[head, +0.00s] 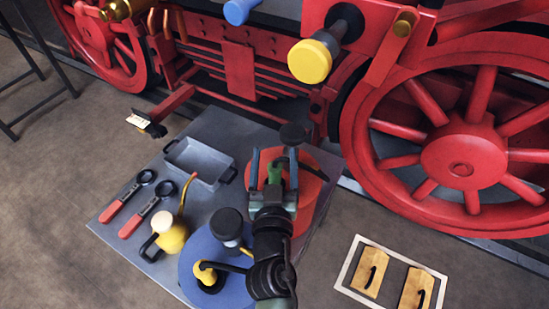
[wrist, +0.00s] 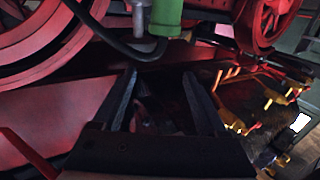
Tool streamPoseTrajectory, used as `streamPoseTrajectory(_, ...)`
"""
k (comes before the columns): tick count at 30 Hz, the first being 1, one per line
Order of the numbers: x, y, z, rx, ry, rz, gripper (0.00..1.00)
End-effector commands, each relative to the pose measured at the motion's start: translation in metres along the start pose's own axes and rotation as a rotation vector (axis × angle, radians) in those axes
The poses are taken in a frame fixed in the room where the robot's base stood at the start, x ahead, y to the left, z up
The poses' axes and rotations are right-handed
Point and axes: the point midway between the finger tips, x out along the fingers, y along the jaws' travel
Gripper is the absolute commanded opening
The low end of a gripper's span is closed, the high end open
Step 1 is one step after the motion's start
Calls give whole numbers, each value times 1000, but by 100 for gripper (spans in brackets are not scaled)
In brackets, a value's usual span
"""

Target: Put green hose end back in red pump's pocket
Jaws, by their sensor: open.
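The green hose end (head: 275,170) shows between my gripper's fingers in the head view, over the red pump (head: 318,190). In the wrist view the green hose end (wrist: 166,18) is at the top edge, beyond the fingertips, with a grey nozzle and a black hose beside it. My gripper (head: 273,156) is open, and its two fingers stand apart in the wrist view (wrist: 160,75).
A blue pump (head: 193,262) with a yellow hose end (head: 205,274) stands left of my arm. A yellow oil can (head: 171,238), two red-handled tools and a grey tray (head: 200,178) share the platform. The locomotive's red wheel (head: 463,155) rises at right. A framed board lies on the floor.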

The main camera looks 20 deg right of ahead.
Motion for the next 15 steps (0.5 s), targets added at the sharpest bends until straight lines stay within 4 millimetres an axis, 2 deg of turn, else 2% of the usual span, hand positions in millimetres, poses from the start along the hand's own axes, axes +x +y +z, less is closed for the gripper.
streamPoseTrajectory(8, -8, 0, 3, 0, -4, 0, 75)
streamPoseTrajectory(15, -48, 0, 5, 1, -4, 0, 75)
